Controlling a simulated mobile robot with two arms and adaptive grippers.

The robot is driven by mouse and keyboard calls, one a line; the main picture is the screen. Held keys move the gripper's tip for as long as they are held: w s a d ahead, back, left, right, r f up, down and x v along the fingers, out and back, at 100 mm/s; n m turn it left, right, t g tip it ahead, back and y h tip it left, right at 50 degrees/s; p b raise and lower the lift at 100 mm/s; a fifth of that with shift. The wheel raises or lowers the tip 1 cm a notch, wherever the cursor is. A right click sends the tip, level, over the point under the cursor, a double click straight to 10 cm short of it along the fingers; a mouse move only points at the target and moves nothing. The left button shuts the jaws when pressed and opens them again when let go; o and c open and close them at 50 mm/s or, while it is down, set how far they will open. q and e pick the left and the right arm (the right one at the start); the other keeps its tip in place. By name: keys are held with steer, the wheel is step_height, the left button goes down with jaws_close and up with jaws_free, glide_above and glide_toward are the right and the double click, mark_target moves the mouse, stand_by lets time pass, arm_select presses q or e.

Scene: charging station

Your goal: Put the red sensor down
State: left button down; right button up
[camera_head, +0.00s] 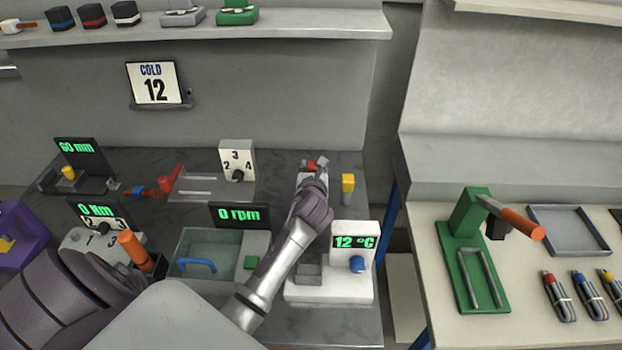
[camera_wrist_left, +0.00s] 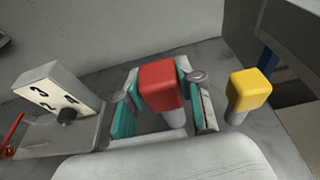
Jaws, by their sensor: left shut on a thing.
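The red sensor (camera_wrist_left: 160,85) has a red block top and a pale round lower part. It is between the teal-padded fingers of my left gripper (camera_wrist_left: 158,104) in the left wrist view. In the head view my left gripper (camera_head: 313,168) is at the back right of the dark bench, and only a bit of red (camera_head: 311,163) shows there. The gripper is shut on the sensor. I cannot tell whether the sensor's lower end touches the bench. My right gripper is in neither view.
A yellow-topped sensor (camera_head: 348,183) stands just right of the gripper. A dial box marked 2, 3, 4 (camera_head: 238,158) is to the left. The white 12 °C unit (camera_head: 340,289) and a water basin (camera_head: 205,250) are nearer the front. The bench's right edge is close.

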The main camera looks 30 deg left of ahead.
arm_select(q)
steer(key=shift+a+f, duration=0.15)
steer(key=shift+a, duration=0.2)
steer(key=shift+f, duration=0.35)
steer(key=shift+f+b, duration=0.3)
steer(key=shift+f, duration=1.4)
steer(key=shift+f, duration=0.1)
steer(key=shift+f, duration=0.1)
steer(key=c, duration=0.7)
jaws_free()
steer(key=shift+c, duration=0.2)
